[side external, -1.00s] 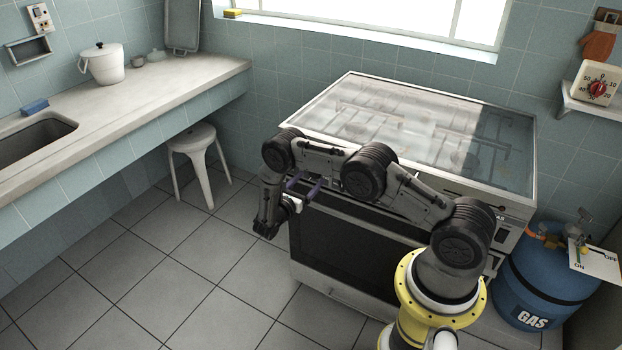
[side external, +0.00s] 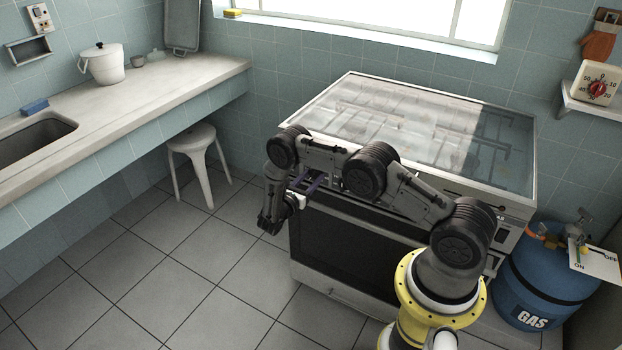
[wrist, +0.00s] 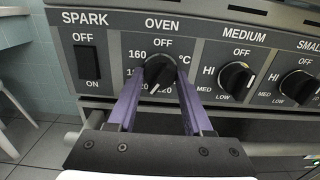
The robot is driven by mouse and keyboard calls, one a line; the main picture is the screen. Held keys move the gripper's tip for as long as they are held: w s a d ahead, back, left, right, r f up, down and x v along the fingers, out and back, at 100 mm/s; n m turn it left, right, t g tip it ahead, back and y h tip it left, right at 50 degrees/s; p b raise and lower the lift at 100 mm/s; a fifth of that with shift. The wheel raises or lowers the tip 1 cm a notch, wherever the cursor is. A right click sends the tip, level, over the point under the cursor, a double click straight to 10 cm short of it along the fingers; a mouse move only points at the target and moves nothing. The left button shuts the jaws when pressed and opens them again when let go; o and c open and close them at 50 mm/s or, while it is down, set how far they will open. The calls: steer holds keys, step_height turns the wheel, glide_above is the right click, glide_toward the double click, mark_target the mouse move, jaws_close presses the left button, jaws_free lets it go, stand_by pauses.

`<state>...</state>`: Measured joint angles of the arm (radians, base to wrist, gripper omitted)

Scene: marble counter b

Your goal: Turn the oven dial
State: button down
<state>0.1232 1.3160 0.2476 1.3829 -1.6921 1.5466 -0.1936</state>
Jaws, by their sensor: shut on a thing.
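The oven dial (wrist: 158,71) is a dark round knob under the word OVEN on the grey control panel, in the wrist view. A pale mark on it points down and slightly left. My gripper (wrist: 160,82) has its two purple fingers on either side of the dial, shut on it. The fingers partly cover the temperature numbers around it. In the side external view, my gripper (side external: 308,183) is at the stove's front left, and my arm hides the dial there.
A SPARK switch (wrist: 88,62) is left of the dial; a MEDIUM knob (wrist: 236,77) and another knob (wrist: 298,86) are to the right. The stove (side external: 345,92) has a glass lid. A stool (side external: 200,150) and blue gas cylinder (side external: 545,275) flank it.

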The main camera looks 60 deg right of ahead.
steer(key=shift+m, duration=0.3)
steer(key=m, duration=0.3)
steer(key=shift+m, duration=0.4)
steer(key=m, duration=0.3)
steer(key=shift+m, duration=0.3)
steer(key=m, duration=1.4)
steer(key=shift+r, duration=0.1)
steer(key=m, duration=0.4)
steer(key=shift+m, duration=1.9)
